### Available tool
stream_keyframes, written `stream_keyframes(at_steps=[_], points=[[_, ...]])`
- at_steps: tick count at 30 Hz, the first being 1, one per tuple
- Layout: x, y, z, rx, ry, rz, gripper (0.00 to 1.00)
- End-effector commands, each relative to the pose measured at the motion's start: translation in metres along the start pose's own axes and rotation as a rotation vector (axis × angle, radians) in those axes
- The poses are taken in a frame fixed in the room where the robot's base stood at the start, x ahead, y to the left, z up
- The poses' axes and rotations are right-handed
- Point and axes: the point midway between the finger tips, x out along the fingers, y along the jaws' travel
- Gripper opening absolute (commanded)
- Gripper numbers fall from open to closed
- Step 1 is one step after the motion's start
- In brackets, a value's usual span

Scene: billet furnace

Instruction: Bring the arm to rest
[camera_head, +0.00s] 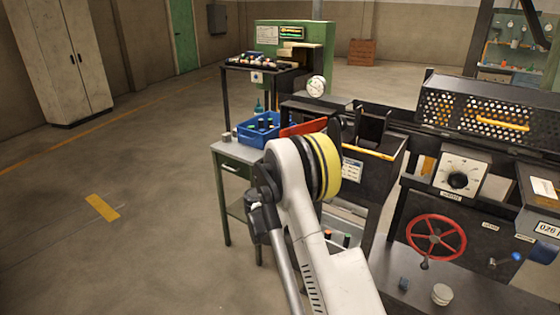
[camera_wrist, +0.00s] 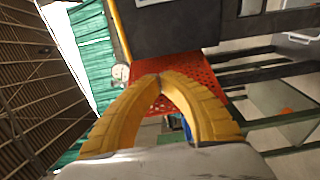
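My gripper (camera_wrist: 160,80) shows in the wrist view as two curved yellow fingers. Their tips meet and I see nothing held between them. In the head view my white arm with its black and yellow bands reaches up over the bench front, and it hides most or all of the gripper. In the wrist view a red perforated panel (camera_wrist: 190,67) lies behind the fingertips; I cannot tell how far off it is.
A blue crate (camera_head: 258,132) with small items stands on a side table (camera_head: 229,151), left of my arm. A dark machine with a perforated guard (camera_head: 450,103), a dial (camera_head: 458,180) and a red handwheel (camera_head: 436,238) stands at right. The left floor is clear.

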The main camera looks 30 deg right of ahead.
Motion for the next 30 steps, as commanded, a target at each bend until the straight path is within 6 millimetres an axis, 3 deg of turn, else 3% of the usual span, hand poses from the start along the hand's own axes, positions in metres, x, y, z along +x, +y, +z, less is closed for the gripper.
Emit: stream_keyframes(at_steps=[8,14,18,22,30], points=[[-0.004,0.004,0.002,0.009,0.002,-0.01,0.0],[-0.035,0.041,0.007,0.118,0.019,-0.141,0.0],[-0.082,0.071,0.021,0.243,0.037,-0.303,0.0],[-0.137,0.089,0.038,0.354,0.053,-0.458,0.0],[-0.271,0.096,0.087,0.567,0.082,-0.794,0.0]])
